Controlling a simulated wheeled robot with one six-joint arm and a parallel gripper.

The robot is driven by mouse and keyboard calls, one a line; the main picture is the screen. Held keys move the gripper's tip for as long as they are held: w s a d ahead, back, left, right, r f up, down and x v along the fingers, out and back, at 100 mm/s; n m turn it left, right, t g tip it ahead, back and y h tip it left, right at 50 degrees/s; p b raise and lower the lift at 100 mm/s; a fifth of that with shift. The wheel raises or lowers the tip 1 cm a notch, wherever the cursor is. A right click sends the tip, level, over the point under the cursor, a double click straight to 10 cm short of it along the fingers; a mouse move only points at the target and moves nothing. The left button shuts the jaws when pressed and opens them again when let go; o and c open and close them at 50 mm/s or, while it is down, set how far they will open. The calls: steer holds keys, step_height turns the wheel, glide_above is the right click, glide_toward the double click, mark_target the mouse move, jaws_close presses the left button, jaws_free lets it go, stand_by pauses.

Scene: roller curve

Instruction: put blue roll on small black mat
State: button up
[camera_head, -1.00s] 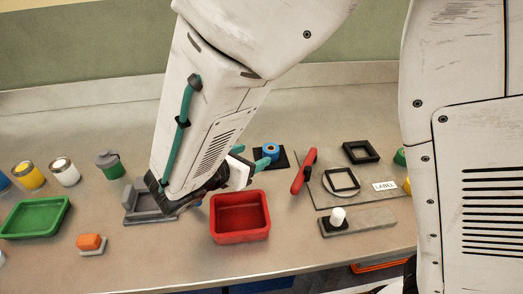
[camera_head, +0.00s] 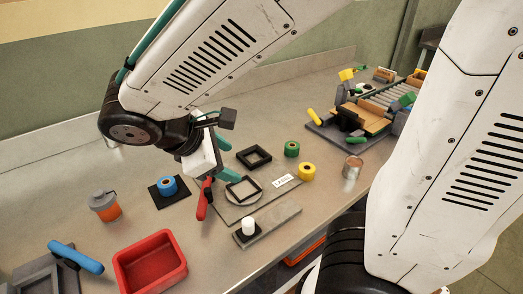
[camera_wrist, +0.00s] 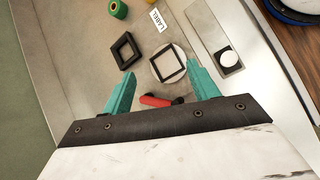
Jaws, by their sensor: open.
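The blue roll (camera_head: 168,186) stands upright on the small black mat (camera_head: 159,204) in the head view, around the mat's middle. No part of my gripper touches it. My gripper (camera_head: 226,160) is open with teal fingers, to the right of the roll and above the bench. In the wrist view my two teal fingers (camera_wrist: 161,88) are spread apart with nothing held between them. The blue roll and its mat are not visible in the wrist view.
A red-handled tool (camera_head: 203,199) lies right of the mat, under my gripper. Black square frames (camera_head: 254,157), a label card (camera_head: 284,181), green roll (camera_head: 292,149) and yellow roll (camera_head: 306,171) are farther right. A grey-lidded orange cup (camera_head: 104,206) and red tray (camera_head: 150,265) are left.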

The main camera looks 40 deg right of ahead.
steer(key=s+d+r+m+y, duration=0.2)
steer(key=s+m+y, duration=0.2)
steer(key=s+m, duration=0.1)
steer(key=s+d+r+m+y, duration=0.1)
steer(key=s+d+m+y, duration=0.2)
steer(key=s+m, duration=0.3)
steer(key=shift+d+r+m+y, duration=0.35)
steer(key=shift+m+y, duration=0.05)
steer(key=shift+m, duration=0.7)
